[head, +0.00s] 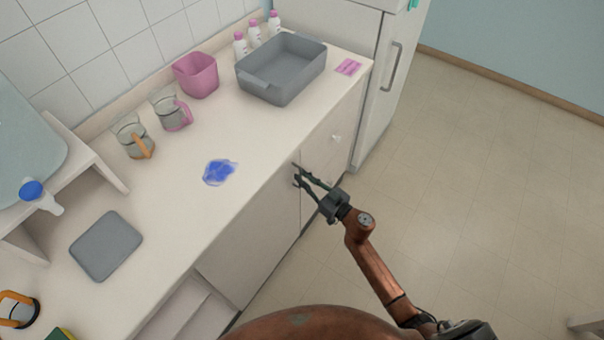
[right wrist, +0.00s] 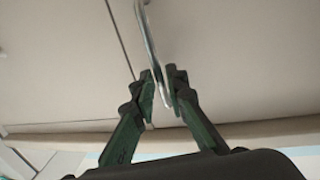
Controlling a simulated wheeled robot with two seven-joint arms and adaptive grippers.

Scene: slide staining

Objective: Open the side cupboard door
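The cupboard fronts (head: 250,248) lie under the long white counter in the head view, and they appear closed. My right gripper (head: 297,174) is at the front just below the counter edge, close to a vertical seam between two fronts. In the right wrist view a slim metal handle (right wrist: 149,45) runs down between the two fingertips of the right gripper (right wrist: 160,84), nearer the right finger. The fingers look apart, with the handle between them; firm contact on both sides does not show. My left gripper is not in view.
The counter carries a grey basin (head: 283,70), a pink bin (head: 196,75), jugs, bottles, a blue stain (head: 219,172) and a grey pad (head: 106,246). A white fridge (head: 375,85) stands beyond the cupboards.

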